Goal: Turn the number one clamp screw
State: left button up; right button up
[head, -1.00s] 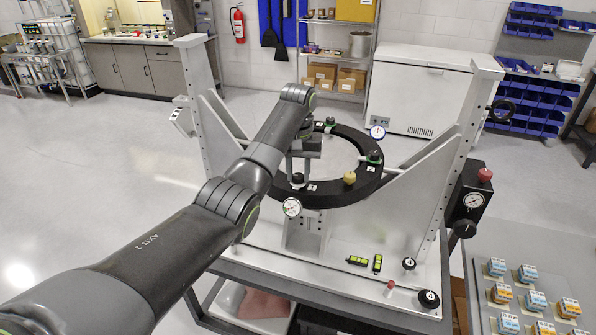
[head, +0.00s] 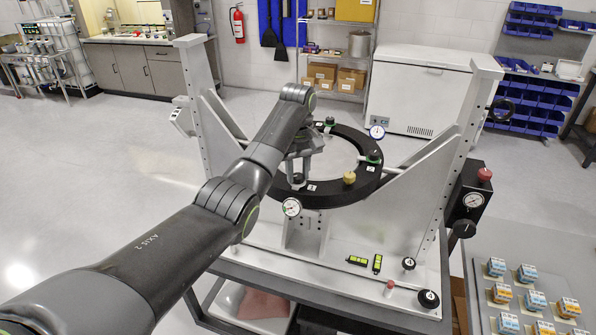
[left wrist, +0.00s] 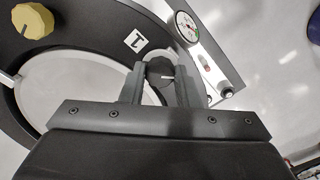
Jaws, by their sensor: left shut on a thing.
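The number one clamp screw has a small black knob (head: 298,179) on the near left of the black ring (head: 335,195), beside a white label marked 1 (head: 312,187). In the left wrist view the knob (left wrist: 160,71) with a light line on its top sits between the two fingers, and the label 1 (left wrist: 134,40) is just beyond it. My left gripper (head: 297,173) points down over the ring and is shut on this knob; it also shows in the left wrist view (left wrist: 156,84). The arm hides part of the ring's left side. My right gripper is in neither view.
White uprights (head: 458,160) flank the ring. Spirit levels (head: 377,263) and black knobs (head: 428,298) are on the base plate.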

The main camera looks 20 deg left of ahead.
pick_arm(q)
jog(key=shift+w+r, duration=0.1)
jog(key=shift+r, duration=0.1)
jog(key=o, duration=1)
jog(key=shift+f, duration=0.15)
jog(key=shift+c, duration=0.2)
